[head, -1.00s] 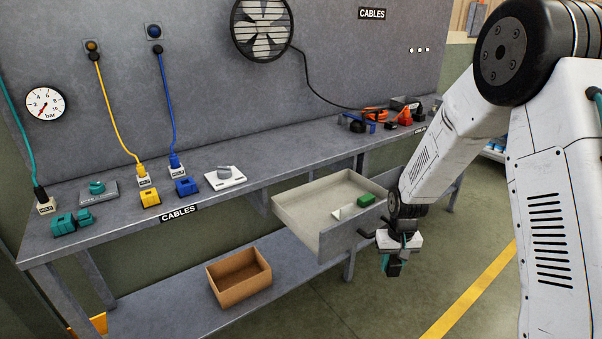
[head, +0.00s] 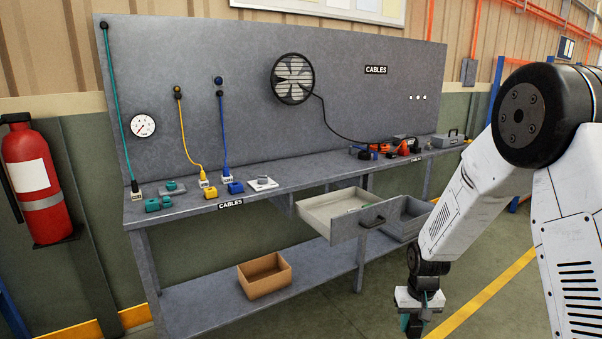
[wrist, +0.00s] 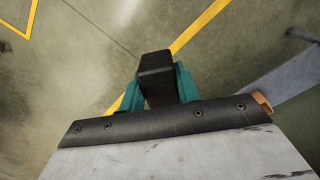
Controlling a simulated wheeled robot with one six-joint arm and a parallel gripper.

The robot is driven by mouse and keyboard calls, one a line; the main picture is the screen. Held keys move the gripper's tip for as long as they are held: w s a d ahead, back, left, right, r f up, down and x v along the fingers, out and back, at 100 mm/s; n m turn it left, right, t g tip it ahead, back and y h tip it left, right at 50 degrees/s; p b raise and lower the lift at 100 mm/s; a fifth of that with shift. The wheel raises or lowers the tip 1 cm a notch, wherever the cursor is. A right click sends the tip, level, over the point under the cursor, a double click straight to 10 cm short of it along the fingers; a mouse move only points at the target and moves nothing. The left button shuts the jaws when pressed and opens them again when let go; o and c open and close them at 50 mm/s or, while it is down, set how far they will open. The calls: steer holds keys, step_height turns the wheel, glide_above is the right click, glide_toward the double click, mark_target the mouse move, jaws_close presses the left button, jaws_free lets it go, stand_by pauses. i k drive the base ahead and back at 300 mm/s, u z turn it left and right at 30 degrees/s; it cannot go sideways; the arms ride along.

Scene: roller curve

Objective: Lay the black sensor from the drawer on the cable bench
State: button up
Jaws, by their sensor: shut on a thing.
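My gripper (wrist: 158,85) is shut on the black sensor (wrist: 157,68), a dark block between the teal fingers in the wrist view. In the head view my gripper (head: 413,322) is at the bottom right, off the bench front, and the sensor cannot be made out there. The open drawer (head: 335,222) juts from under the bench top, with a bit of green just showing inside. The cable bench (head: 290,190) is grey with a back panel and "CABLES" labels.
Teal, yellow and blue connectors (head: 235,188) and a white switch plate (head: 262,183) stand on the left of the top. Tools crowd the right (head: 385,150). A brown box (head: 265,275) sits on the lower shelf. A fire extinguisher (head: 35,180) hangs at left.

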mark_target(306, 168)
steer(key=u, duration=0.65)
steer(key=i, duration=0.9)
steer(key=z, duration=0.05)
